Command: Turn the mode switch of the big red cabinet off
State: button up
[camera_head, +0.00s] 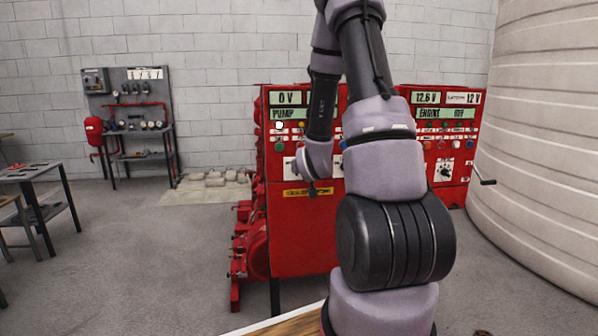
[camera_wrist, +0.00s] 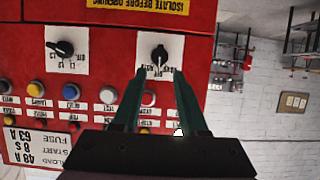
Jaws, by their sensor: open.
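The big red cabinet (camera_head: 303,235) stands ahead in the head view, with a "PUMP" panel and a display reading 0 V. In the wrist view, which is upside down, a black rotary knob (camera_wrist: 159,56) sits on a white plate with OFF among its partly covered labels; it looks like the mode switch. Another black knob (camera_wrist: 63,47) is on a plate beside it, with L1-type labels. My gripper (camera_wrist: 160,72) is open, its two dark fingers pointing at the mode switch, with the tips just short of or beside the knob. I cannot tell whether they touch it. My arm hides part of the panel.
Rows of coloured buttons (camera_wrist: 71,92) lie close to the fingers. A second red cabinet (camera_head: 450,150) marked "ENGINE" has its own knob (camera_head: 445,171) and a crank (camera_head: 484,180). A large pale tank (camera_head: 545,150) stands at right.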

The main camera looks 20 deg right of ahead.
jog(key=v, duration=0.2)
jog(key=shift+s, duration=0.25)
jog(key=shift+a+r, duration=0.1)
jog(key=s+a+r+m+g+y, duration=0.1)
jog(key=s+a+r, duration=0.3)
jog(key=r, duration=0.3)
jog(key=s+a+r+g+y, duration=0.2)
jog(key=s+a+r, duration=0.2)
jog(key=r, duration=0.2)
jog(key=s+a+r+g+y, duration=0.1)
jog(key=s+a+r, duration=0.2)
jog(key=s, duration=0.6)
jog(key=s+a+r+g+y, duration=0.1)
jog(key=s+a+r, duration=0.3)
jog(key=s, duration=0.5)
jog(key=shift+s+a+r+g+y, duration=0.2)
jog(key=shift+s+r+g+y, duration=0.1)
jog(key=shift+r+g+y, duration=0.1)
